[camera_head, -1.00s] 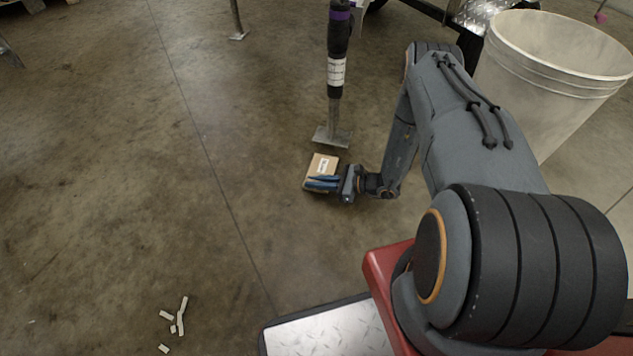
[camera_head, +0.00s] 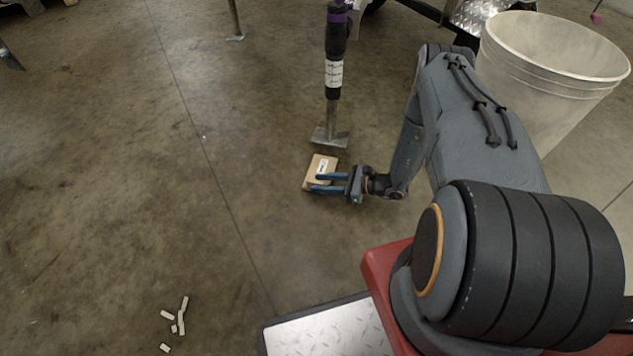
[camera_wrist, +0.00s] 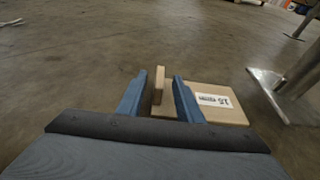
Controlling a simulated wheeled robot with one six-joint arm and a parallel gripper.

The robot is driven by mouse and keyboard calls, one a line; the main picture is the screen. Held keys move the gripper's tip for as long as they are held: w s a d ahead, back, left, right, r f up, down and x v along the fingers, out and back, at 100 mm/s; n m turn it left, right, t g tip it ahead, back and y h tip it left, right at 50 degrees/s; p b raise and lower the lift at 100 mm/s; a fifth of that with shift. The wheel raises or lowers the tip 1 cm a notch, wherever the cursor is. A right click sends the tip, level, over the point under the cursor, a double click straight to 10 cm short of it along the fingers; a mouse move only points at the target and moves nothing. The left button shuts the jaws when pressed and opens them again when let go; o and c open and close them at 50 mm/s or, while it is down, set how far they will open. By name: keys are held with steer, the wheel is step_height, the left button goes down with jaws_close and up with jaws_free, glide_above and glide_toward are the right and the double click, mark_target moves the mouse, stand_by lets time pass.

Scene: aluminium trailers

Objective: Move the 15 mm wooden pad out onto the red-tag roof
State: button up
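The wooden pad (camera_head: 314,167) is a flat tan board lying on the concrete floor, near the foot of a purple-banded stand. In the wrist view the pad (camera_wrist: 225,113) shows a white label reading 15, upside down. An upright wooden piece (camera_wrist: 158,84), seemingly part of the pad, stands between my fingers. My gripper (camera_head: 321,182) has two blue fingers, spread apart over the pad's near side. In the wrist view my gripper (camera_wrist: 158,78) has a gap on the left of the upright piece; contact on the right is unclear. No red-tag roof can be made out.
The stand (camera_head: 332,80) has a metal foot (camera_head: 330,137) just behind the pad. A large whitish bucket (camera_head: 545,80) stands at the right. Small pale offcuts (camera_head: 182,317) lie at lower left. The floor left of the pad is clear.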

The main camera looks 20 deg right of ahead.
steer(key=p+v, duration=0.1)
steer(key=v, duration=0.4)
stand_by(0.4)
